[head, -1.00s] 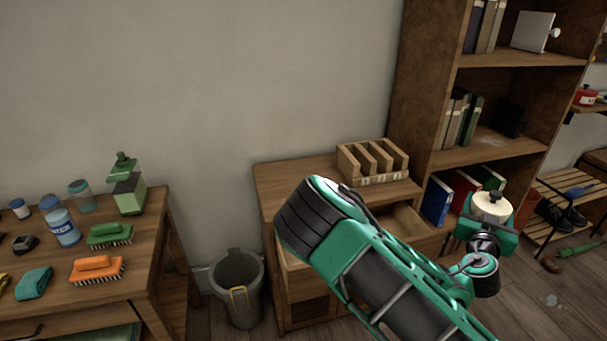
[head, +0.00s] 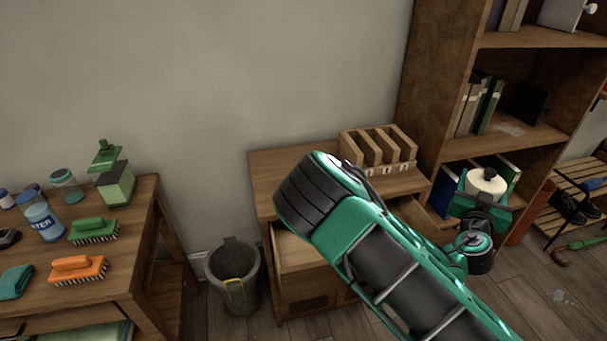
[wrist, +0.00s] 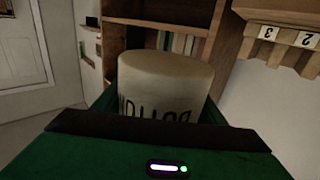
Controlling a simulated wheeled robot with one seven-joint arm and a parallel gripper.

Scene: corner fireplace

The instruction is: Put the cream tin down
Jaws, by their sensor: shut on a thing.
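The fingertips are mostly hidden.
A wooden desk (head: 275,172) with an open drawer (head: 300,250) and a numbered slotted rack (head: 378,150) stands behind my arm. The bookcase (head: 430,110) is at right. A grey bin (head: 232,275) stands left of the desk. A table (head: 130,255) holds brushes and bottles.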

